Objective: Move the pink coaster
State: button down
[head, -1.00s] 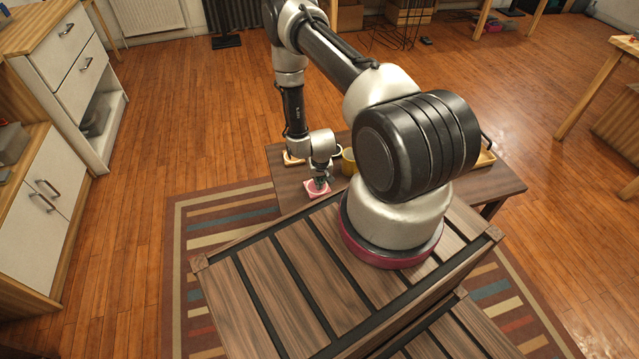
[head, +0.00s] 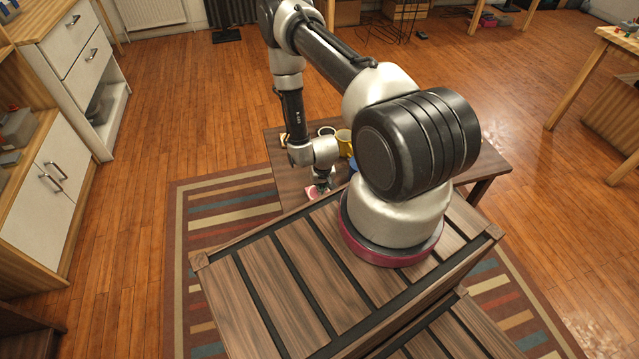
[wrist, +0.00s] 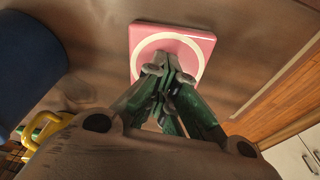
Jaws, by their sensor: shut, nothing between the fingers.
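The pink coaster (wrist: 146,37) is a square with a pale ring on its face. It lies flat on the dark wooden table (wrist: 90,78). In the head view the coaster (head: 312,194) is at the table's near left part, partly hidden by my gripper (head: 321,190). In the wrist view my gripper (wrist: 168,68) is shut with nothing between its fingers. Its fingertips appear over the coaster's ring; I cannot tell whether they touch it.
A yellow mug (head: 344,141) and a white-rimmed cup (head: 327,131) stand behind my gripper. A dark blue object (wrist: 28,62) is at the wrist view's left, near a yellow handle (wrist: 42,127). The table's edge runs along the wrist view's right.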

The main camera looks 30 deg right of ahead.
jog(key=shift+s+a+f, duration=0.1)
jog(key=shift+s+f, duration=0.05)
jog(key=shift+s, duration=0.3)
jog(key=shift+s+a+f, duration=0.1)
jog(key=shift+s+f, duration=0.05)
jog(key=shift+s, duration=0.3)
jog(key=shift+r, duration=0.1)
jog(key=shift+w+d+r, duration=0.1)
jog(key=shift+w+r, duration=0.1)
jog(key=shift+r, duration=0.4)
jog(key=s+a, duration=0.4)
jog(key=s, duration=0.7)
jog(key=shift+s, duration=0.3)
